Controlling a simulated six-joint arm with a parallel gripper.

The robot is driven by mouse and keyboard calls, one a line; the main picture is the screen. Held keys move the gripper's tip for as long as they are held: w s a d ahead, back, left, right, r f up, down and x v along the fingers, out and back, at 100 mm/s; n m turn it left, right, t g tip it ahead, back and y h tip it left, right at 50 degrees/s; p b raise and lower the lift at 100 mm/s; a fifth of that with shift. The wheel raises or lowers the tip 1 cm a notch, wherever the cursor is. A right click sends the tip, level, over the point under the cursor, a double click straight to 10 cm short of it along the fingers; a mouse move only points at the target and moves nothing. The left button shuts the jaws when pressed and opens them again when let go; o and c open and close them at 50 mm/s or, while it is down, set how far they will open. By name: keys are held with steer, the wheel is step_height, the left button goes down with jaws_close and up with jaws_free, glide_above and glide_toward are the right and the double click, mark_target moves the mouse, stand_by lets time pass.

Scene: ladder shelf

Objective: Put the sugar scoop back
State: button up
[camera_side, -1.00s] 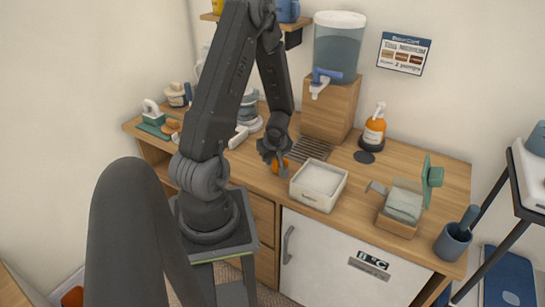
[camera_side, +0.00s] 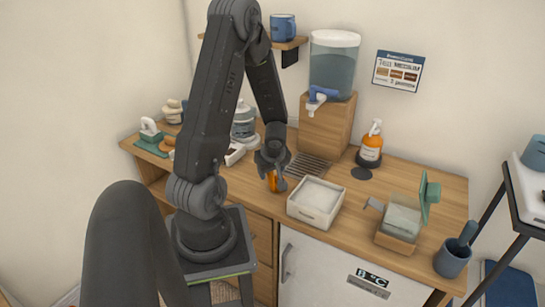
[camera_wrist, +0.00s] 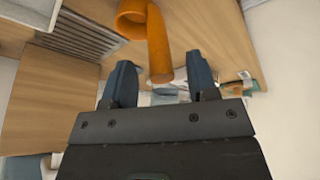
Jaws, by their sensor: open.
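An orange scoop-like thing (camera_wrist: 158,45), which I take to be the sugar scoop, shows in the wrist view with a round, ring-like part at the top and a strip running down between my fingers. In the side view the orange piece (camera_side: 275,182) is just below my gripper (camera_side: 272,168), left of the white box. My gripper (camera_wrist: 160,78) is open, one finger on each side of the orange strip. I cannot tell whether either finger touches it. A white square box (camera_side: 315,202) stands on the counter. A clear container with a green lid (camera_side: 402,215) stands further right.
A water dispenser (camera_side: 330,70) stands behind, with a slatted drip grate (camera_side: 308,165) in front. An orange pump bottle (camera_side: 371,145) is at the back. A grey cup (camera_side: 453,255) is at the right end. Counter (camera_side: 345,220) shows bare between box and container.

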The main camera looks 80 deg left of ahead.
steer(key=w+d+r+m+t, duration=0.1)
steer(key=w+d+r+m, duration=0.25)
steer(key=d+r, duration=0.75)
steer(key=s+d+r+m+t+h, duration=0.2)
steer(key=d+r+m, duration=0.5)
steer(key=d+m, duration=0.1)
steer(key=s+d+r+m+t+h, duration=0.1)
steer(key=d+r+m+t+h, duration=0.1)
steer(key=d+r+m, duration=0.4)
steer(key=d+m, duration=0.3)
steer(key=d, duration=0.2)
steer(key=shift+s+r+h, duration=0.3)
steer(key=shift+s+r, duration=0.05)
steer(key=shift+s, duration=0.05)
